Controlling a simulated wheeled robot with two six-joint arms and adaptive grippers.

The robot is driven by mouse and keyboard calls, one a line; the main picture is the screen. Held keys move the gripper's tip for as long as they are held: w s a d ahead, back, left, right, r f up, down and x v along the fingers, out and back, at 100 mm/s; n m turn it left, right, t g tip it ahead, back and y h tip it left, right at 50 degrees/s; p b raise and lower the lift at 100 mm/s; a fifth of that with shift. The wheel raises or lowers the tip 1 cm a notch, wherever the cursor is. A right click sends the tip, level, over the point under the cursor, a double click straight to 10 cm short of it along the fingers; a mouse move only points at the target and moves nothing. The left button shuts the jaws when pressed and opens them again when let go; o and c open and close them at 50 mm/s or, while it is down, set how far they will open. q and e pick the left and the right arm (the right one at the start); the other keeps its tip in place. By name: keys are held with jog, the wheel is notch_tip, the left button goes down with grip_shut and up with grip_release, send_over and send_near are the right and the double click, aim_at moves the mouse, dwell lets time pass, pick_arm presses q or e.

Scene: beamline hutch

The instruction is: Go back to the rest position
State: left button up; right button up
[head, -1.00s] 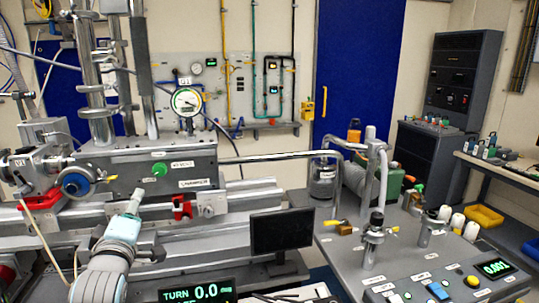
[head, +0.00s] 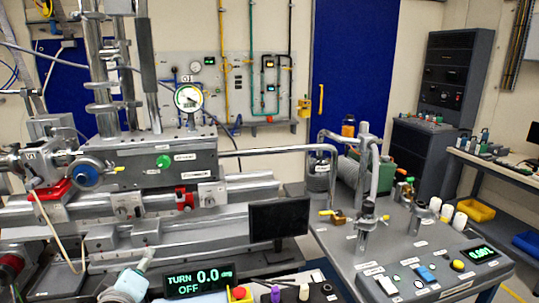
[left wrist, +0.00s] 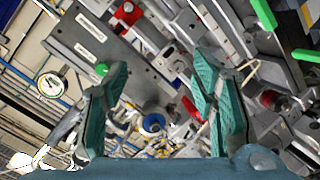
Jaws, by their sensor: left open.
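My left gripper (head: 146,259) is low at the bottom left of the head view, in front of the grey rail bench (head: 205,236) and apart from the chamber. In the left wrist view its two teal-padded fingers (left wrist: 160,98) stand wide apart with nothing between them up close. The grey chamber block (head: 135,170) with a green knob (head: 163,161) lies beyond. The knob also shows in the left wrist view (left wrist: 102,69). A blue-ringed handwheel (left wrist: 153,123) appears in the gap between the fingers, farther off. My right gripper is not in view.
A "TURN 0.0" display (head: 198,281) and a red-topped button box (head: 240,294) stand close to my left arm. A dark monitor (head: 279,219) is to their right. A grey equipment table (head: 345,252) with valves and a readout fills the right.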

pick_arm(q)
jog(key=s+d+f+m+g+h, duration=0.25)
jog(key=s+f+m+g, duration=0.4)
jog(key=s+f, duration=1.05)
jog(key=s+d+f+m+g, duration=0.1)
jog(key=s+f+m+g, duration=0.2)
jog(key=s, duration=0.5)
jog(key=s+d+f+m+g, duration=0.1)
jog(key=s+f+m, duration=0.35)
jog(key=s, duration=0.35)
notch_tip(320, 180, down, 22)
jog(key=s+a+r+n+g, duration=0.1)
jog(key=s+a+g, duration=0.1)
jog(key=s+f, duration=1.1)
jog(key=s, duration=0.1)
jog(key=shift+s+a+f+n+g, duration=0.2)
jog(key=shift+s+n+g, duration=0.1)
jog(key=shift+s+g, duration=0.1)
